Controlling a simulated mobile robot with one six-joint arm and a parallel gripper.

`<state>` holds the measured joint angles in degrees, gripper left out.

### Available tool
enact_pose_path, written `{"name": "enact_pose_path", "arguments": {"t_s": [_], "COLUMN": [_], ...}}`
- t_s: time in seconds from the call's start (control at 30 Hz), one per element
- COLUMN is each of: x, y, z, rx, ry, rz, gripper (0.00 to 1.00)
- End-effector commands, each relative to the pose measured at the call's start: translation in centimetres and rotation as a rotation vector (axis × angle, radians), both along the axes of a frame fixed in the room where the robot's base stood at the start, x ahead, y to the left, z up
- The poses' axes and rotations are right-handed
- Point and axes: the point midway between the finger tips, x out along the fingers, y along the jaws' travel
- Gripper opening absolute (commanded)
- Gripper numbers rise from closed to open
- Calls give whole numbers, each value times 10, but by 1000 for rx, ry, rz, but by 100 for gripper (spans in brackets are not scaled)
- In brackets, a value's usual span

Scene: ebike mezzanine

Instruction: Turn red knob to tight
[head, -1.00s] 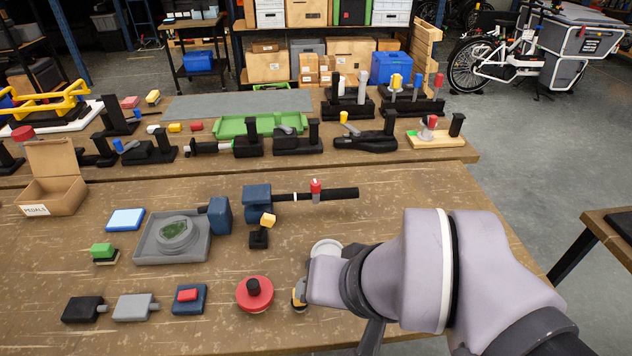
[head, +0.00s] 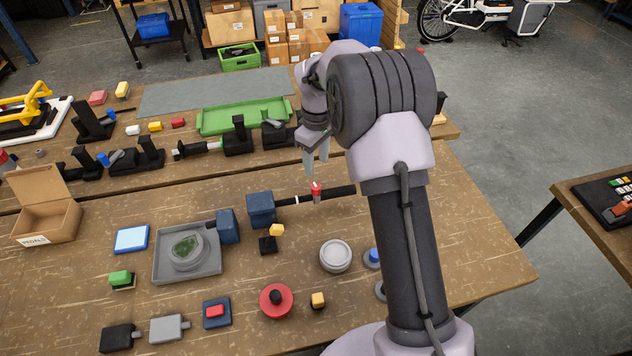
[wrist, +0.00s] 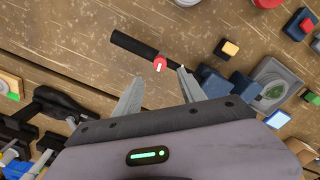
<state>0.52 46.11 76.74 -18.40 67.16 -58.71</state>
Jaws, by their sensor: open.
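A small red knob (head: 316,187) with a grey lower part sits on a black bar (head: 340,192) that extends right from a dark blue clamp block (head: 261,208). My gripper (head: 316,167) points down just above and behind this knob in the head view, with its fingers apart and empty. In the wrist view the red knob (wrist: 159,64) shows between the open fingertips (wrist: 159,74), apart from both, over the black bar (wrist: 137,45). No tight marking is readable.
A red disc with a black centre (head: 277,300) lies at the front. A grey tray (head: 160,265) is left of the clamp, and a white round dish (head: 335,256) is to its right. Black fixtures (head: 238,140) and a green tray (head: 215,122) stand on the bench behind.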

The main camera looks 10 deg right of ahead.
Motion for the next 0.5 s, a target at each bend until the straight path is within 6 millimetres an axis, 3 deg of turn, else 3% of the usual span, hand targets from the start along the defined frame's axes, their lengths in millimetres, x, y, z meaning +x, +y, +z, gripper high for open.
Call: {"name": "enact_pose_path", "arguments": {"t_s": [0.03, 0.2, 0.33, 0.5], "x": [-1, -1, 0, 0], "y": [0, 0, 0, 0], "z": [-19, -66, -90, -103], "rx": [0, 0, 1, 0], "ry": [4, 3, 1, -1], "rz": [1, 0, -1, -1], "gripper": [48, 48, 48, 48]}}
